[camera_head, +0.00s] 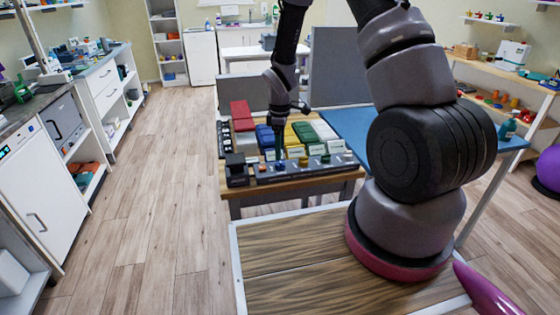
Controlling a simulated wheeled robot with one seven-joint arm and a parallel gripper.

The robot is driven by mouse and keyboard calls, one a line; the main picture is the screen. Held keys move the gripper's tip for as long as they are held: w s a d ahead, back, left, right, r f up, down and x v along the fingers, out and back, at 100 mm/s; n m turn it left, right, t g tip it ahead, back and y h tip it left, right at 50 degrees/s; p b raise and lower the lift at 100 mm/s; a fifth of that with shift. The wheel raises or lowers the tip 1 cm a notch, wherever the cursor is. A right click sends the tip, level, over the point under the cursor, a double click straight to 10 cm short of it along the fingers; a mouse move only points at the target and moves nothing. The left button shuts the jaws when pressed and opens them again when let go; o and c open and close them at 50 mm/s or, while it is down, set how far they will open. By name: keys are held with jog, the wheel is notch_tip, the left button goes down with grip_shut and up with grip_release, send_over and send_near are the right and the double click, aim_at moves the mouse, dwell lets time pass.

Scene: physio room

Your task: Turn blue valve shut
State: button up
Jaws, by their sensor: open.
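A dark manifold strip (345,163) with several small coloured knobs runs along the front edge of the wooden table. My gripper (279,150) points down over the left-middle part of the strip, left of that blue knob. It is open and looks empty. Its fingertips are small and dark, so contact with anything below cannot be told.
Red, blue, yellow, green and white blocks (303,132) stand close behind the strip. A dark box (237,170) is at its left end. A blue-topped table (350,125) and grey partition panels (340,68) stand behind and right. The wooden floor (160,170) is clear on the left.

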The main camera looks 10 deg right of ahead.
aim_at(280, 164)
notch_tip(280, 164, down, 5)
jog(key=shift+f, duration=0.2)
grip_shut()
